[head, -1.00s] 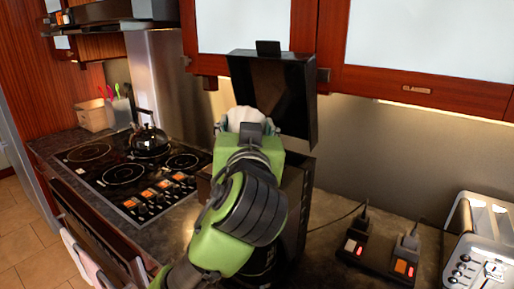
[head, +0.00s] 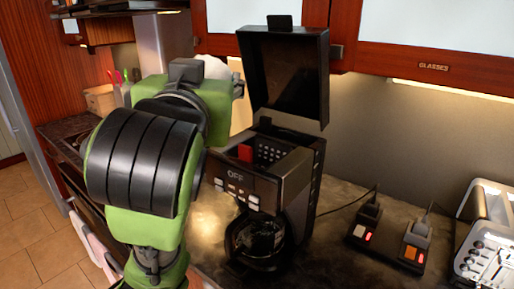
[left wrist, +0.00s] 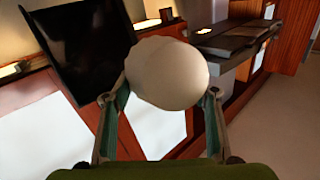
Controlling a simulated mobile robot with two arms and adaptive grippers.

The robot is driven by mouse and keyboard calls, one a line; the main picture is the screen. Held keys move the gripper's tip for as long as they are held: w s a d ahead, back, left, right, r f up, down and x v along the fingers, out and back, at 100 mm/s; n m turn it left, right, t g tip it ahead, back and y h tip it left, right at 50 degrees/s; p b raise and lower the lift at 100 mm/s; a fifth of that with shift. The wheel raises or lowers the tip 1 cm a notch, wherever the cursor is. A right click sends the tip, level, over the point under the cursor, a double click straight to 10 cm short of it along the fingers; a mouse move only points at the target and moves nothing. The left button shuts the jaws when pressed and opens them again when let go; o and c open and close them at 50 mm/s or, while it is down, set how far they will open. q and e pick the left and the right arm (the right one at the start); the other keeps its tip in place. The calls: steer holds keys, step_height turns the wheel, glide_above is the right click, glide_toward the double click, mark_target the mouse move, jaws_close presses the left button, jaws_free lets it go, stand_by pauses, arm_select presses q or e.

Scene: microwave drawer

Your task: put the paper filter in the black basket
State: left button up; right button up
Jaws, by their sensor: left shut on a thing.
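The white paper filter (head: 214,68) is partly hidden behind my left gripper (head: 226,77) in the head view. In the left wrist view the filter (left wrist: 168,72) is round and pale, held between the two fingers of the gripper (left wrist: 168,93). The black coffee maker (head: 238,183) stands on the counter with its black lid (head: 285,76) raised. Its open top holds the black basket (head: 272,152), with a perforated inner wall and a red part at the left. The filter is up and to the left of the basket, apart from it. My right gripper is out of view.
A glass carafe (head: 261,240) sits in the lower coffee maker. A power strip (head: 385,247) and a toaster (head: 487,235) stand to the right. Wall cabinets (head: 430,66) hang above. The raised lid stands close to the gripper's right.

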arm_select(q)
steer(key=w+d+f+p, duration=0.5)
steer(key=w+d+f, duration=0.4)
steer(key=f, duration=0.3)
steer(key=shift+w+d+f, duration=0.3)
steer(key=shift+w+d, duration=0.05)
steer(key=shift+d, duration=0.15)
steer(key=shift+f, duration=0.1)
steer(key=shift+d+f, duration=0.1)
steer(key=shift+f, duration=0.1)
steer(key=o, duration=0.7)
steer(key=shift+r, duration=0.15)
steer(key=shift+c, duration=0.2)
